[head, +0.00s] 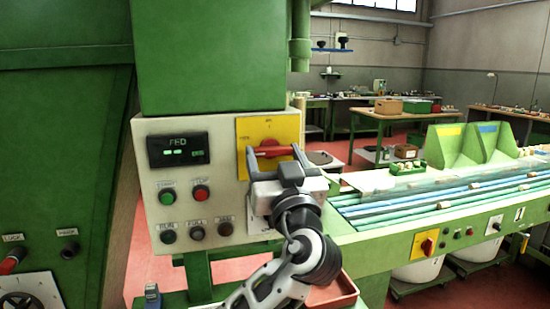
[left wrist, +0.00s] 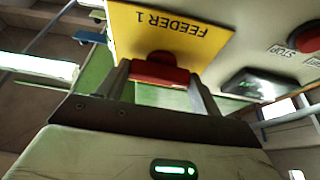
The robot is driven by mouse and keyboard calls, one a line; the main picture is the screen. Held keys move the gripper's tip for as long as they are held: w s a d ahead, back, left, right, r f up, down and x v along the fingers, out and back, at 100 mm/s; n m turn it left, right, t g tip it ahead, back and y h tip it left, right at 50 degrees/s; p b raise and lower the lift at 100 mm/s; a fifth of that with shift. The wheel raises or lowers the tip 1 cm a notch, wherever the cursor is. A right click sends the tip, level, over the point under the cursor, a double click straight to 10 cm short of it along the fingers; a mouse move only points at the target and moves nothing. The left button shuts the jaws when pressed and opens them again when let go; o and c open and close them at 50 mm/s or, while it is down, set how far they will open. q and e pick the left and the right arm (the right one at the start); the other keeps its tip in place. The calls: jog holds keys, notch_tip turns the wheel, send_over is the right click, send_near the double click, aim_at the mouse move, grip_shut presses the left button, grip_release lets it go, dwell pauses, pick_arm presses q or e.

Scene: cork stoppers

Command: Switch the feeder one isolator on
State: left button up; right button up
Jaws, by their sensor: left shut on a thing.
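The feeder one isolator is a red rotary handle (head: 270,150) on a yellow plate (head: 255,129) at the upper right of the pale control panel (head: 150,220). In the left wrist view the plate (left wrist: 205,50) reads FEEDER 1 upside down, and the red handle (left wrist: 158,72) sits between my finger pads. In the head view the handle looks about level, tilted slightly. My left gripper (head: 272,158) is shut on the handle, with a finger on each side. The gripper and wrist hide the lower part of the plate. My right gripper is not in view.
The panel has a FED display (head: 180,149) with green lights, a green button (head: 167,194), a red button (head: 201,193) and several dark buttons below. Another red isolator on yellow (head: 425,245) is on the conveyor (head: 450,206) at right. A red tray (head: 333,296) lies below my arm.

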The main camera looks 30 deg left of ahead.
pick_arm(q)
jog(key=shift+m, duration=0.3)
jog(key=m+h, duration=0.1)
jog(key=m, duration=0.1)
jog(key=m+t, duration=0.1)
jog(key=m, duration=0.1)
jog(key=shift+s+t+h, duration=0.1)
jog(key=shift+t+h, duration=0.2)
jog(key=shift+h, duration=0.1)
jog(key=m+h, duration=0.1)
jog(key=m, duration=0.2)
jog(key=m+t+h, duration=0.1)
jog(key=m+h, duration=0.1)
jog(key=m, duration=0.2)
jog(key=shift+a+r+t+h, duration=0.1)
jog(key=shift+a+t+h, duration=0.05)
jog(key=shift+t+h, duration=0.15)
jog(key=m+h, duration=0.1)
jog(key=m, duration=0.2)
jog(key=m+h, duration=0.1)
jog(key=m, duration=0.2)
jog(key=shift+s+r+m, duration=0.15)
jog(key=shift+m, duration=0.25)
jog(key=shift+m+g+h, duration=0.7)
jog(key=shift+m+g, duration=0.2)
jog(key=shift+m, duration=1)
jog(key=o, duration=1)
